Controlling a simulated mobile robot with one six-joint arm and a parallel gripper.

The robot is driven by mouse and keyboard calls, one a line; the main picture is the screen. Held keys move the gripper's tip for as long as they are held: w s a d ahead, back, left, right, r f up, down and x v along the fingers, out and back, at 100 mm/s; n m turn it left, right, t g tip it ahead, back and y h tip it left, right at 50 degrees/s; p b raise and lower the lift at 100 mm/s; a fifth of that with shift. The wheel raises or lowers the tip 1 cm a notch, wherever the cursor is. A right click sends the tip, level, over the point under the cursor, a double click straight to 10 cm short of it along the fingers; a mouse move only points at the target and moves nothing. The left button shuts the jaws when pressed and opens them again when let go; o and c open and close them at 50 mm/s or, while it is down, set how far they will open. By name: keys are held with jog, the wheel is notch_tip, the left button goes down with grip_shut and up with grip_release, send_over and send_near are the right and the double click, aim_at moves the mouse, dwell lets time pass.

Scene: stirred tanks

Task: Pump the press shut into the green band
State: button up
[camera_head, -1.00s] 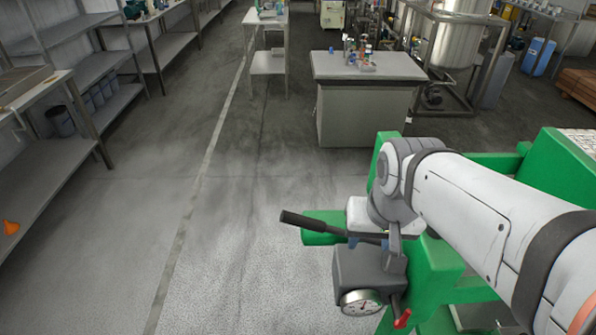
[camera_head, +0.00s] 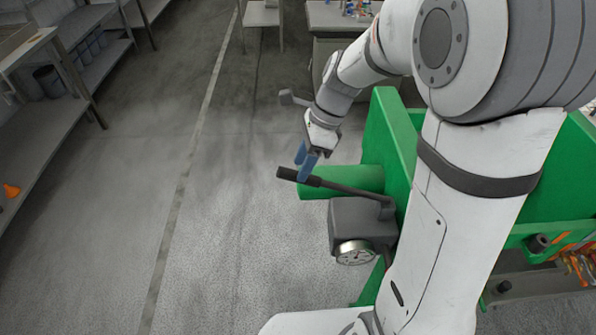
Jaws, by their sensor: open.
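The green press frame (camera_head: 386,140) stands right of the middle, with a green cylinder (camera_head: 345,181) sticking out to the left. A dark grey pump block (camera_head: 358,222) sits below it and carries a round white gauge (camera_head: 355,252). The gauge is too small to read, and no green band can be made out. A black pump lever (camera_head: 335,186) runs left from the block to a thick grip. My gripper (camera_head: 303,168) has blue fingers and is open, pointing down at the lever's grip end. I cannot tell whether the fingers touch or straddle it.
My arm covers much of the right side and hides part of the press. Metal shelves (camera_head: 75,60) line the left wall, with an orange cone (camera_head: 11,190) at the left edge. A grey bench (camera_head: 325,18) stands behind. The floor left of the press is clear.

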jog(key=shift+x, duration=2.2)
jog(key=shift+c, duration=0.4)
grip_shut()
